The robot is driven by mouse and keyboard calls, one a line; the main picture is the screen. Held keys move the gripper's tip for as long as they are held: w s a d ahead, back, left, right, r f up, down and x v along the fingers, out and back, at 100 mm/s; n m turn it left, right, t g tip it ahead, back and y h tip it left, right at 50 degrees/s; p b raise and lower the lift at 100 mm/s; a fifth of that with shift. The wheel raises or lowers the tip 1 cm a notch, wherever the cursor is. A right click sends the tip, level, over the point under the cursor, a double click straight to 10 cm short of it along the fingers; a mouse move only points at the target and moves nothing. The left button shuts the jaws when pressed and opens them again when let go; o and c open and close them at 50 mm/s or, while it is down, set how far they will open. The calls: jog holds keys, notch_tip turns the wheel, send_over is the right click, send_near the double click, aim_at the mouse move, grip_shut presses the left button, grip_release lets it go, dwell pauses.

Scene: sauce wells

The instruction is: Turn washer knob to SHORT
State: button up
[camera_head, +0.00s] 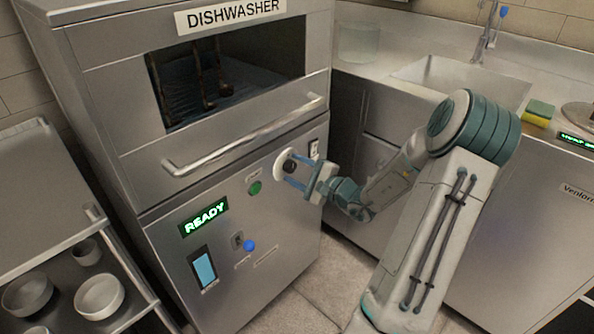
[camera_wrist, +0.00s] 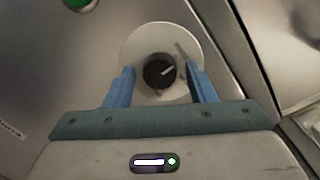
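The dishwasher (camera_head: 150,190) stands at the left of the head view, with a green READY display (camera_head: 204,216) lit on its front. Its black knob (camera_head: 289,166) sits on a round white dial plate, right of the green button. In the wrist view the knob (camera_wrist: 159,71) shows a pale pointer line aimed to the upper right. My gripper (camera_head: 287,169) is open in front of the dial, and its blue fingers (camera_wrist: 160,85) lie either side of the knob with gaps between. I cannot tell whether the fingertips touch the plate. Any dial lettering is not readable.
A green button (camera_head: 255,187) and a blue knob (camera_head: 249,246) are on the same panel. The door handle (camera_head: 245,136) juts out above the dial. A sink counter (camera_head: 440,95) is at the right, and a rack with bowls (camera_head: 100,296) at the lower left.

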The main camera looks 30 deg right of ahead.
jog(key=c, duration=0.7)
jog(key=shift+m, duration=0.3)
jog(key=m+p, duration=0.2)
jog(key=shift+r+p, duration=0.1)
jog(key=shift+p, duration=0.3)
jog(key=m+p, duration=0.3)
jog(key=m, duration=0.1)
jog(key=m+t+p, duration=0.1)
jog(key=m+p, duration=0.2)
jog(key=m, duration=0.1)
jog(key=shift+m+p, duration=0.4)
jog(key=shift+f+m+p, duration=0.2)
jog(key=shift+m+p, duration=0.9)
jog(key=shift+m, duration=0.5)
